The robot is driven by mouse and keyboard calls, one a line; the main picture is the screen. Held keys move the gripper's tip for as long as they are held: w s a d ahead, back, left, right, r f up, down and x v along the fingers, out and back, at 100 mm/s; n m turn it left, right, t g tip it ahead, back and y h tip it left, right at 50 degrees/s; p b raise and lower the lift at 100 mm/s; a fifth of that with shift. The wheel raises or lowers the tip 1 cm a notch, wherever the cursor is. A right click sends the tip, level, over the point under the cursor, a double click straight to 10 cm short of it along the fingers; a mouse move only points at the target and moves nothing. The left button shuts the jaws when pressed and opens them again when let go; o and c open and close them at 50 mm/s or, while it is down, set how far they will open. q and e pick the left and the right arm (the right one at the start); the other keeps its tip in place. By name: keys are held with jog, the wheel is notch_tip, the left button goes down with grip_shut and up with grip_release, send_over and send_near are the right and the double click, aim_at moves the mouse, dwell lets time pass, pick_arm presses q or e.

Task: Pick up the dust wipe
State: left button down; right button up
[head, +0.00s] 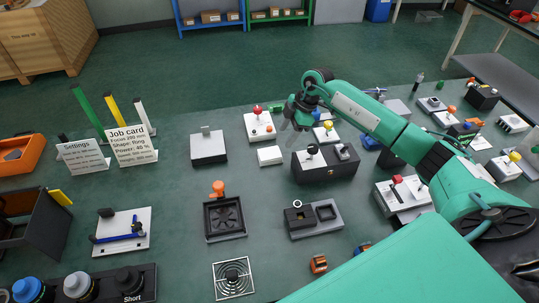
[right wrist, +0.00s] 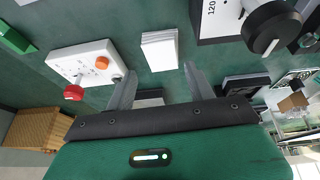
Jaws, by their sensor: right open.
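The dust wipe (head: 270,156) appears to be the white, flat, folded pad lying on the green bench in the middle of the head view. It also shows in the right wrist view (right wrist: 160,50), upper middle, just beyond the fingertips. My right gripper (head: 291,128) is above the bench, up and to the right of the pad in the head view. In the right wrist view my right gripper (right wrist: 158,70) is open, its fingers apart with nothing between them and not touching the pad. My left gripper is not in view.
A white box with a red knob (head: 259,126) stands behind the pad. A black box with knobs (head: 325,164) stands close to its right, and a grey-topped block (head: 208,147) to its left. Bare bench lies in front of the pad.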

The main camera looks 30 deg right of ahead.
aim_at(273, 153)
jog(key=x, duration=0.4)
jog(key=shift+a, duration=0.1)
jog(key=x, duration=0.2)
jog(key=p+x, duration=0.1)
jog(key=x, duration=0.2)
jog(key=shift+a, duration=0.4)
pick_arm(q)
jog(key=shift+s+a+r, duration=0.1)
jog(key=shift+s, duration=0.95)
pick_arm(e)
jog(key=shift+c, duration=0.2)
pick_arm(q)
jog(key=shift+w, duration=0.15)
pick_arm(e)
jog(key=c, duration=0.6)
